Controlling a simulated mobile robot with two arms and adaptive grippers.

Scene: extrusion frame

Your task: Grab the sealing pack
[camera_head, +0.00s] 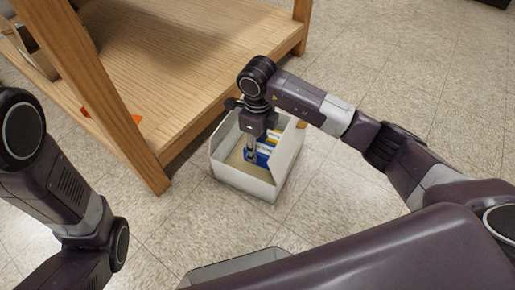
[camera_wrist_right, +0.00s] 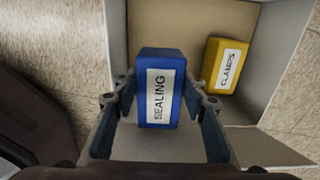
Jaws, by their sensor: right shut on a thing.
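The sealing pack (camera_wrist_right: 160,65) is a blue block with a white label reading SEALING. It also shows in the head view (camera_head: 263,159), partly covered by my right gripper. My right gripper (camera_head: 252,156) reaches down into an open white box (camera_head: 243,181). In the right wrist view its fingers (camera_wrist_right: 159,100) are on both sides of the sealing pack, shut on it. The pack is in or just above the box; its exact height is hard to tell. My left arm shows at the left of the head view, but its gripper is out of frame.
A yellow pack labelled CLAMPS (camera_wrist_right: 226,66) lies in the same box, right of the sealing pack. A wooden shelf unit (camera_head: 170,60) with a post stands close to the box's left. Tiled floor (camera_head: 420,60) is clear to the right.

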